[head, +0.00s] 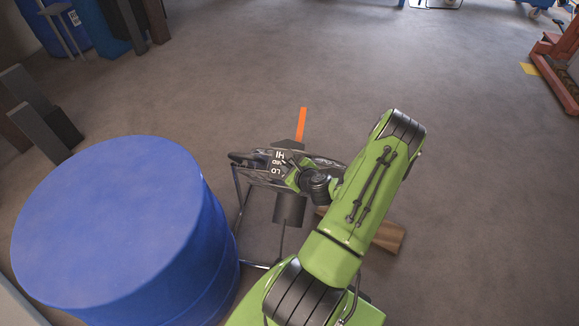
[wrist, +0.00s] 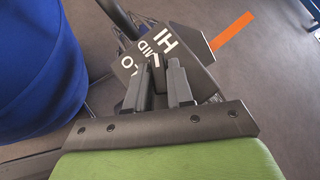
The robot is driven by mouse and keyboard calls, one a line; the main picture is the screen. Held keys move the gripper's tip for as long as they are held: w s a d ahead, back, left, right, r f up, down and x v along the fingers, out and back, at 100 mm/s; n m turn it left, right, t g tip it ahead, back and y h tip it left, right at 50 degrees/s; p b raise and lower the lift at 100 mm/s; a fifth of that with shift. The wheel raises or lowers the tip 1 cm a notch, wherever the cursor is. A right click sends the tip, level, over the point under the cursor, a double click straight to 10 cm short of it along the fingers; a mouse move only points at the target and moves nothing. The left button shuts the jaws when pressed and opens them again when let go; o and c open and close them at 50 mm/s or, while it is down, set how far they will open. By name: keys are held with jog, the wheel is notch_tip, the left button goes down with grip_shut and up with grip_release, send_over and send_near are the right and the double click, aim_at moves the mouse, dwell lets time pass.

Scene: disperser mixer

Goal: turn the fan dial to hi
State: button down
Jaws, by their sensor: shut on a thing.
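The fan's black label plate with white HI, MID and LO lettering (head: 277,161) is at the middle of the head view, and it also shows close up in the wrist view (wrist: 168,42). My gripper (wrist: 156,72) is at the lower part of this plate, with its two dark fingers on either side of a narrow gap. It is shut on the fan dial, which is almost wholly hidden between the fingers. I cannot tell clearly which mark the dial points at. In the head view my gripper is beside the plate, partly covered by my green arm.
A dark metal frame (head: 240,205) carries the mixer. An orange bar (head: 302,125) sticks out behind the plate. A large blue drum (head: 110,225) stands close on the left. A wooden piece (head: 388,236) lies right of the frame.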

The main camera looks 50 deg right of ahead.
dwell(0.4)
jog(key=c, duration=1.1)
grip_release()
jog(key=shift+s, duration=0.1)
jog(key=p+v, duration=1)
jog(key=v, duration=0.5)
jog(key=shift+s+a+r, duration=0.2)
